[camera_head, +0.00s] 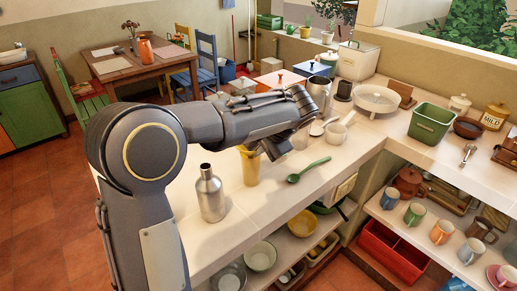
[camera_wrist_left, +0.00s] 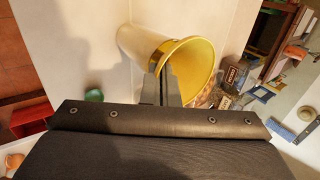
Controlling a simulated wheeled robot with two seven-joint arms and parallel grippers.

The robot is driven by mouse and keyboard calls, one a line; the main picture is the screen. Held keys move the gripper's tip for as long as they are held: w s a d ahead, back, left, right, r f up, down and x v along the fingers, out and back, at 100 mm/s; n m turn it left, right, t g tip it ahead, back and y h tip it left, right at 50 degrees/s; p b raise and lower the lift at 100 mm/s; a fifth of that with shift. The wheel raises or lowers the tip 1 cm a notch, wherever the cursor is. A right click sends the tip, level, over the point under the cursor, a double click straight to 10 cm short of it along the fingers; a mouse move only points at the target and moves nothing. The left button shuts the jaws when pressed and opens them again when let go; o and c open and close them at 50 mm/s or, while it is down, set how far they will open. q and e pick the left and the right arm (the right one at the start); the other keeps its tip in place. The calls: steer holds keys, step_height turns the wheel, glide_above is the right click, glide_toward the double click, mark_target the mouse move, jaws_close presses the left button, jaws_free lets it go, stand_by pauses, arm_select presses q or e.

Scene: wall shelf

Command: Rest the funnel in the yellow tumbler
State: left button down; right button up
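The yellow tumbler (camera_head: 251,172) stands upright on the counter, its upper right side partly covered by my left gripper (camera_head: 275,150). In the left wrist view, a wide yellow mouth, apparently the funnel's (camera_wrist_left: 196,68), opens beside the left gripper's fingers (camera_wrist_left: 161,92). One finger lies along the outside of its near rim and the other in front of the inside. The fingers are close together; whether they press on the rim I cannot tell. Where the funnel ends and the tumbler begins is unclear. My right gripper is not in view.
A grey metal bottle (camera_head: 210,194) stands left of the tumbler. A green spoon (camera_head: 308,170) lies to its right near the counter's front edge. A white cup-like pan (camera_head: 337,133), a metal jug (camera_head: 318,92) and a white colander (camera_head: 376,98) stand farther right. Bare counter lies around the spoon.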

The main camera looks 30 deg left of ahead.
arm_select(q)
steer(key=c, duration=1.7)
jaws_free()
steer(key=shift+o, duration=0.4)
steer(key=shift+s+d+f, duration=0.1)
steer(key=shift+s+f, duration=0.05)
steer(key=v, duration=0.8)
steer(key=shift+r, duration=0.25)
steer(key=s+a+f+n+h, duration=0.1)
steer(key=s+f+h, duration=0.15)
steer(key=s, duration=0.35)
steer(key=s+a+f+h, duration=0.2)
steer(key=s+h, duration=0.1)
steer(key=s, duration=0.2)
steer(key=s+d+f+n+t+h, duration=0.1)
steer(key=s+d+f+n+h, duration=0.1)
steer(key=s, duration=0.5)
steer(key=s+d+f+n+t+h, duration=0.2)
steer(key=s+d+f+n, duration=0.1)
steer(key=s+d+f, duration=0.2)
steer(key=s, duration=0.2)
steer(key=shift+s+f+h+p, duration=0.2)
steer(key=shift+s+h+p, duration=0.15)
